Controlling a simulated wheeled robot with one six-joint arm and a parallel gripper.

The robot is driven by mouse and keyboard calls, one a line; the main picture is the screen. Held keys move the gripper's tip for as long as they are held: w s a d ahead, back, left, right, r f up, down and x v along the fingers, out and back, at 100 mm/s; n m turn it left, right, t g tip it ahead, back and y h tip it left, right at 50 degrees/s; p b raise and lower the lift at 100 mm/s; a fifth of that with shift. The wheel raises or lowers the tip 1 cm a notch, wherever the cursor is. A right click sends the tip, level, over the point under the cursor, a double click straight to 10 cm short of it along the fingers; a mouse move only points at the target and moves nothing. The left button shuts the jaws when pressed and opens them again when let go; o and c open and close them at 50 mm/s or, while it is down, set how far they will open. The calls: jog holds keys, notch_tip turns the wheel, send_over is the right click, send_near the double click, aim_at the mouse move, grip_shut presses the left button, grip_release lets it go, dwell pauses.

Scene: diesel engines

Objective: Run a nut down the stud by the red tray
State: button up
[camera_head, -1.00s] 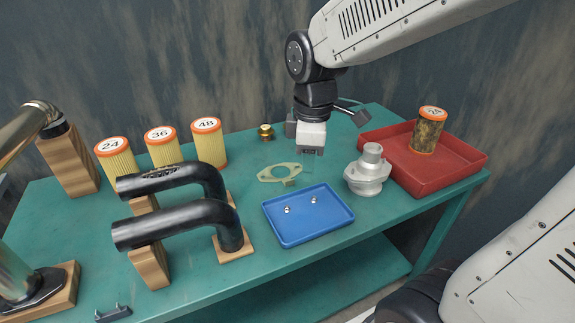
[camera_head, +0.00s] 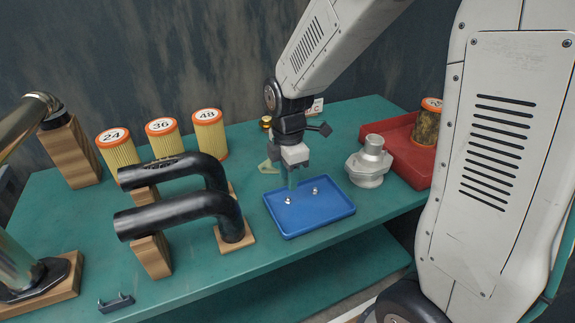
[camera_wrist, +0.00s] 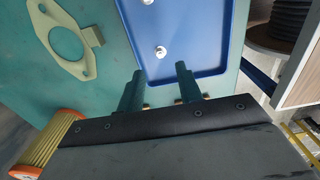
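Two small silvery nuts lie in the blue tray (camera_head: 300,224): a left nut (camera_head: 288,200) and a right nut (camera_head: 315,191). My gripper (camera_head: 292,186) points down over the tray, just behind the left nut. In the wrist view its two fingers (camera_wrist: 160,76) are apart with nothing between them. One nut (camera_wrist: 160,52) shows just beyond the gap between the fingertips, and the other (camera_wrist: 148,2) is at the top edge. A silvery metal housing (camera_head: 368,165) stands beside the red tray (camera_head: 398,150). I cannot make out a separate stud there.
A dirty filter (camera_head: 427,124) stands in the red tray, partly behind my arm. A flat gasket (camera_wrist: 68,42) lies beside the blue tray. Black pipes (camera_head: 180,212) on wooden blocks and several yellow filters (camera_head: 208,132) stand to the left.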

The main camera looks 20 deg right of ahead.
aim_at(288, 197)
jog(key=shift+f, duration=3)
grip_shut()
jog(key=shift+r, duration=0.15)
jog(key=shift+r, duration=2.4)
